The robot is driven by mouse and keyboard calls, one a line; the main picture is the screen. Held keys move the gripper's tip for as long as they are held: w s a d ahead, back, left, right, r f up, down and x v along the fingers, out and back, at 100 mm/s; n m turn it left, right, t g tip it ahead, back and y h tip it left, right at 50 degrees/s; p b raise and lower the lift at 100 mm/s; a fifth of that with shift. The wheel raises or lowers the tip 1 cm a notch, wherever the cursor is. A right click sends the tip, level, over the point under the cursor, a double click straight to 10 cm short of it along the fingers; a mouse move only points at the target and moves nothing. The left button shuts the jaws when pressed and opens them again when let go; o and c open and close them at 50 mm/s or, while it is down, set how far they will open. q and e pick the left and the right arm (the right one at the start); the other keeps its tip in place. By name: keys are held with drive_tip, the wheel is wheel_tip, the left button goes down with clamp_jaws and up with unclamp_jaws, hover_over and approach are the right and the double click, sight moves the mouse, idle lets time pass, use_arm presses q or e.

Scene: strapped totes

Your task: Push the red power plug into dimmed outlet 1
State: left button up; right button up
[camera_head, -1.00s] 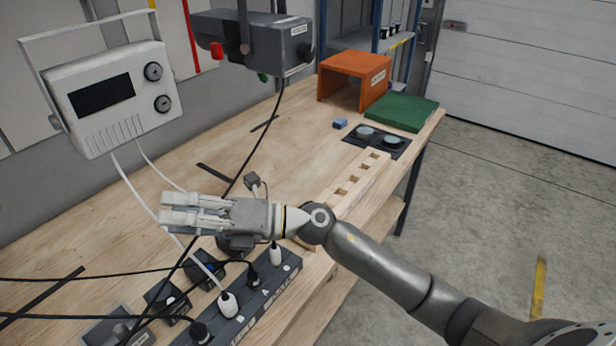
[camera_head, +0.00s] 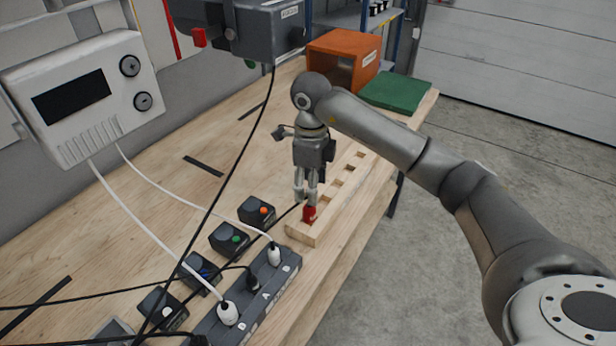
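The red power plug (camera_head: 309,214) is at the near end of the wooden slotted rack (camera_head: 303,236). My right gripper (camera_head: 307,201) points down directly above the plug, its fingertips close to the plug's top. I cannot tell whether the fingers are closed on it. A dark power strip (camera_head: 262,302) lies nearer to me along the table's front edge. White plugs (camera_head: 274,254) and (camera_head: 228,313) and a black plug (camera_head: 252,281) sit in it. I cannot tell which outlet is dimmed outlet 1. My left gripper is not in view.
Small dark boxes with coloured tops, such as the orange one (camera_head: 257,211) and green one (camera_head: 230,238), stand left of the strip. Black and white cables cross the table. A white dial unit (camera_head: 85,95) and a dark grey device (camera_head: 240,28) hang above.

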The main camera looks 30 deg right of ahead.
sight(310, 212)
wheel_tip(310, 212, down, 8)
drive_tip(key=shift+f+p, duration=0.15)
drive_tip(key=shift+p, duration=1.1)
drive_tip(key=shift+f, duration=0.6)
clamp_jaws()
drive_tip(key=shift+r+p, duration=1.5)
drive_tip(key=shift+r, duration=1.05)
